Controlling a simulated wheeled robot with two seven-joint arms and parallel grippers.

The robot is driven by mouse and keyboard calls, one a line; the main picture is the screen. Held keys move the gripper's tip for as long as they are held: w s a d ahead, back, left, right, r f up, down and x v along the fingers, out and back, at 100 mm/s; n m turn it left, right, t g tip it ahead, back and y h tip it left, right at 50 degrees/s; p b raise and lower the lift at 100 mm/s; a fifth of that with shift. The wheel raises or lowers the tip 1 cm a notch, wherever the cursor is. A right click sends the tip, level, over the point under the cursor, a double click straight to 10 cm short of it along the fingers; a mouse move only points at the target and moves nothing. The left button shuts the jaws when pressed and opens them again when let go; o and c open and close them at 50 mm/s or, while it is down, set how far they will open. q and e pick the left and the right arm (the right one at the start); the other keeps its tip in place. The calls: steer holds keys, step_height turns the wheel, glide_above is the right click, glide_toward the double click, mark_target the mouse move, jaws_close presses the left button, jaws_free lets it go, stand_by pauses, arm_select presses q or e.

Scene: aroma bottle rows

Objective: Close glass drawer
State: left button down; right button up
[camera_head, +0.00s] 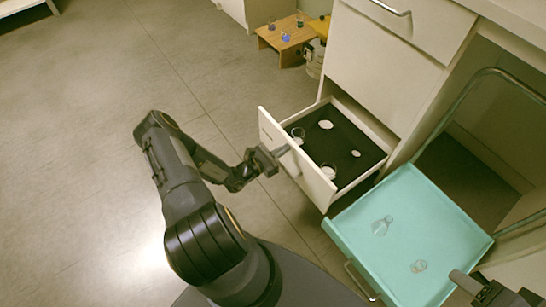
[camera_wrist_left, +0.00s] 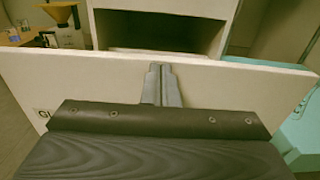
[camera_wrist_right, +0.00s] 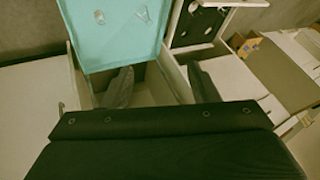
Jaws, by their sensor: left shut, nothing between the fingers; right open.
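The glass drawer (camera_head: 372,158) is pulled out of the white cabinet, with a black-lined inside holding several pieces of clear glassware. Its white front panel (camera_head: 312,178) faces my left arm. In the left wrist view the front panel (camera_wrist_left: 225,95) spans the picture, with part of a label at its left. My left gripper (camera_head: 281,152) is shut and empty, its fingertips (camera_wrist_left: 162,76) at the outer side of the panel; I cannot tell whether they touch. My right gripper (camera_wrist_right: 161,84) is open and empty. In the head view it is partly visible at the lower right.
A closed drawer (camera_head: 395,35) is above. A small wooden table (camera_head: 275,42) with bottles stands behind. The floor at left is clear.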

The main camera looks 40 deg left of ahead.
arm_select(q)
steer(key=shift+w+d, duration=0.1)
steer(key=shift+w, duration=0.2)
arm_select(e)
steer(key=shift+f, duration=0.1)
